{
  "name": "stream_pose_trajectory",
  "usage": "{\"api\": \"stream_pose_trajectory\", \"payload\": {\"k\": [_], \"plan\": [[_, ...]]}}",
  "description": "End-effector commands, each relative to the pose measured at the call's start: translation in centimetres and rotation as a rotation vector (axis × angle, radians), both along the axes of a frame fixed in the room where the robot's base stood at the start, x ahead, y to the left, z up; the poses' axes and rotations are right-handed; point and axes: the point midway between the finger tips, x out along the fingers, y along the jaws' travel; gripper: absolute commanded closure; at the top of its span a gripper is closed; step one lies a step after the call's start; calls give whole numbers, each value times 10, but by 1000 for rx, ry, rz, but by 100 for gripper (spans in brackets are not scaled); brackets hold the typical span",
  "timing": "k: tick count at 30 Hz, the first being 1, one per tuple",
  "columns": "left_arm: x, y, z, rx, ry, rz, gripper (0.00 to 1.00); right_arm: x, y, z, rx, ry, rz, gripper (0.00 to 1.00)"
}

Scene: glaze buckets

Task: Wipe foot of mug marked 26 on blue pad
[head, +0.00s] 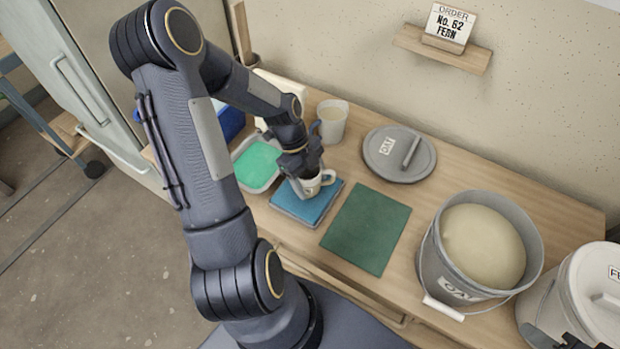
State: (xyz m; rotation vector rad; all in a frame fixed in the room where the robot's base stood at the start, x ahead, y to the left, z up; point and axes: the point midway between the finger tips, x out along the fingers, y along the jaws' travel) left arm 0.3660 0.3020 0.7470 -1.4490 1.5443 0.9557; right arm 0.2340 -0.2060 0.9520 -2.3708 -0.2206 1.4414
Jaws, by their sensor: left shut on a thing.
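A small pale mug (318,183) is in my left gripper (302,180), which is shut on it. The mug is at the blue pad (301,209), over its back part; I cannot tell whether its foot touches the pad. A small dark mark shows on its side, too small to read. The gripper hides part of the mug. A dark piece at the bottom right edge seems to be my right gripper (566,341); its fingers are not clear.
A green mat (366,229) lies right of the pad. A green-filled tray (258,165) is left, and a larger mug (332,121) behind. A grey lid (399,153), an open OAT bucket (448,262) and a lidded bucket (590,290) stand right. A wall card (449,24) reads "ORDER No. 62 FERN".

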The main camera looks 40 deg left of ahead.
Motion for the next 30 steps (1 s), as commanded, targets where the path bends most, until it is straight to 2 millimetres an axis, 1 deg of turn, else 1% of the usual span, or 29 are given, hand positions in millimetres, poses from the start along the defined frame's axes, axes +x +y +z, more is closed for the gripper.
{"api": "stream_pose_trajectory", "payload": {"k": [12,18,23,30], "plan": [[28,3,0,0,-3,-1,68,0,0,-3,0,0,0,64],[34,4,0,0,-1,0,68,0,0,-4,0,0,0,64],[27,3,0,0,-1,0,68,0,0,-4,0,0,0,64],[7,1,0,0,1,0,68,0,0,-5,0,0,0,64]]}}
